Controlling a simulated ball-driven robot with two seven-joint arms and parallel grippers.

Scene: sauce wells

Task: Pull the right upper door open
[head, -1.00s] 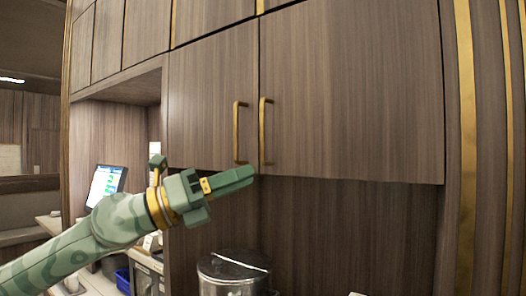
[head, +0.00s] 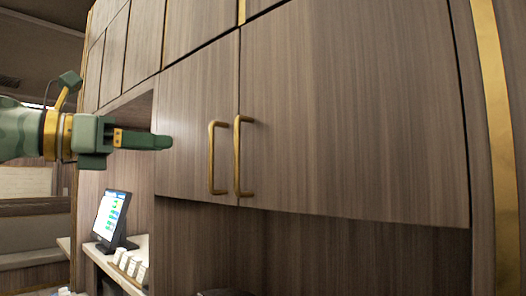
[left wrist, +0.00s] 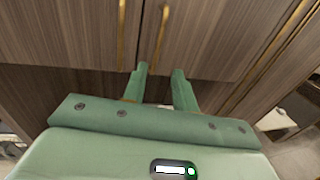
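The right upper door (head: 350,120) is a brown wood-grain panel, shut, with a vertical brass handle (head: 238,156) at its left edge. The left upper door (head: 195,125) beside it is also shut, with its own brass handle (head: 213,158). My left gripper (head: 168,142) is in front of the left door, to the left of both handles and apart from them. In the left wrist view its two fingers (left wrist: 160,82) stand apart with nothing between them. The right door's handle (left wrist: 161,26) shows beyond the fingertips there. My right gripper is not in view.
A screen (head: 111,216) and small white containers (head: 132,264) stand on a counter in the niche at the lower left. A brass strip (head: 495,110) runs down the right side. The space below the doors is recessed.

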